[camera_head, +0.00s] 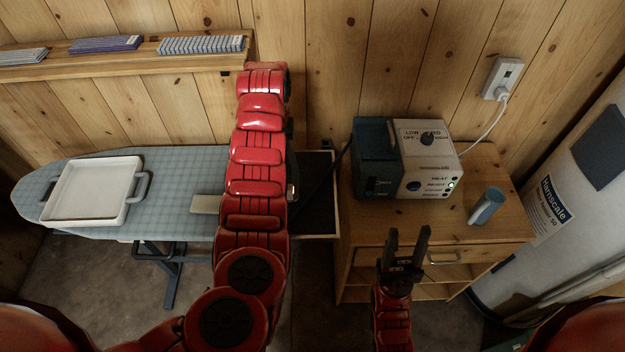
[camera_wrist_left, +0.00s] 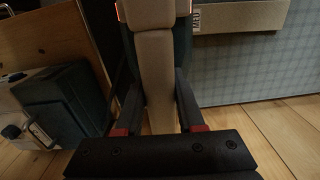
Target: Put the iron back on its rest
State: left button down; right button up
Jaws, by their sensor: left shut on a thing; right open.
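My left gripper (camera_wrist_left: 158,82) is shut on the iron (camera_wrist_left: 153,50), its fingers on either side of the beige handle. The iron's dark body shows beyond the fingers, with small orange glows at the top edge. In the head view my red left arm hides this gripper and most of the iron. A dark rest plate (camera_head: 318,188) lies between the ironing board and the cabinet, partly behind that arm; I cannot tell whether the iron touches it. My right gripper (camera_head: 407,242) is open and empty in front of the cabinet.
The ironing board (camera_head: 170,190) carries a white tray (camera_head: 92,190) and a beige object (camera_head: 206,204). A steam station (camera_head: 425,165) with a dark cord and a blue cup (camera_head: 487,206) stand on the wooden cabinet (camera_head: 500,229). A white cylinder (camera_head: 560,215) stands right; a shelf (camera_head: 125,58) hangs above.

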aim_at(296, 188)
pick_arm(q)
jog(key=s+d+p, duration=0.1)
jog(key=s, duration=0.1)
jog(key=s+d+f+m+p, duration=0.1)
jog(key=s, duration=0.1)
jog(key=s+d+f+m+p, duration=0.1)
jog(key=s+d, duration=0.1)
jog(key=shift+s+d, duration=0.1)
jog(key=shift+s, duration=0.05)
jog(key=s+d+f+m+p, duration=0.2)
jog(key=s+d+p, duration=0.1)
jog(key=s, duration=0.5)
jog(key=w+f+b, duration=0.2)
jog(key=w+b, duration=0.9)
jog(key=w, duration=0.4)
jog(key=shift+d, duration=0.2)
jog(key=shift+w, duration=0.15)
